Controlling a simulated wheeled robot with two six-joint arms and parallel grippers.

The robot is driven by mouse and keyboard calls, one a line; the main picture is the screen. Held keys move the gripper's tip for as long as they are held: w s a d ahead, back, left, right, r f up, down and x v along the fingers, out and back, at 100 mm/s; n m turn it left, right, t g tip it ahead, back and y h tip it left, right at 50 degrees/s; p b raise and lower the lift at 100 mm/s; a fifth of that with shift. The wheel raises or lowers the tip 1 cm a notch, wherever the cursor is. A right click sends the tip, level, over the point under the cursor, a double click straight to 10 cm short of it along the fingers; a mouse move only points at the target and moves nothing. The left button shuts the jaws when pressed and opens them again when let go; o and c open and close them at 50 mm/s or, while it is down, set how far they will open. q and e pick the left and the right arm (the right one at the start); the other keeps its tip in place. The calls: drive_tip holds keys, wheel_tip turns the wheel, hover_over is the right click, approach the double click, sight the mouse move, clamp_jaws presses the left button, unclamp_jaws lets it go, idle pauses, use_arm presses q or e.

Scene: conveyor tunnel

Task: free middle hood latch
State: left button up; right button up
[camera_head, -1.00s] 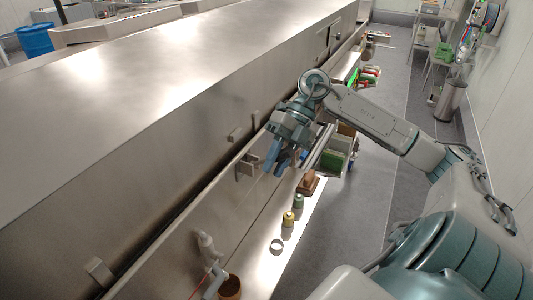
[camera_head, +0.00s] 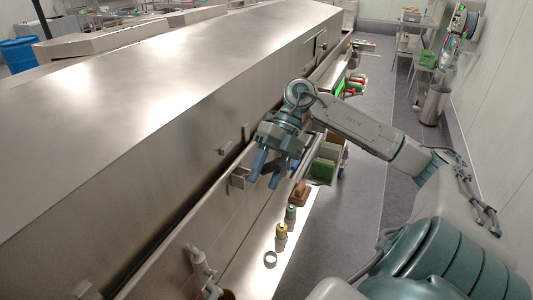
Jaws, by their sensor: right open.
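The long steel hood (camera_head: 150,105) runs diagonally across the head view. On its side, near the middle, is a small metal latch (camera_head: 238,178), with a small block (camera_head: 225,149) above it on the hood. My right gripper (camera_head: 263,183) reaches in from the right, its two blue fingers pointing down and apart. It is empty, just right of the latch; the nearer finger appears very close to it, and I cannot tell whether they touch. Another small block (camera_head: 87,290) shows at the lower left edge of the hood. My left gripper is out of view.
Below the hood a lit shelf holds a ring (camera_head: 270,259), a yellow spool (camera_head: 281,230), a green spool (camera_head: 291,213) and a brown block (camera_head: 300,192). A green bin (camera_head: 323,170) sits behind. A pipe fitting (camera_head: 199,262) stands at lower left.

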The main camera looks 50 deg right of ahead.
drive_tip(key=b+v, duration=0.2)
drive_tip(key=v, duration=0.8)
drive_tip(key=shift+d+r+b, duration=0.25)
drive_tip(key=shift+r+b, duration=0.05)
drive_tip(key=shift+b, duration=0.05)
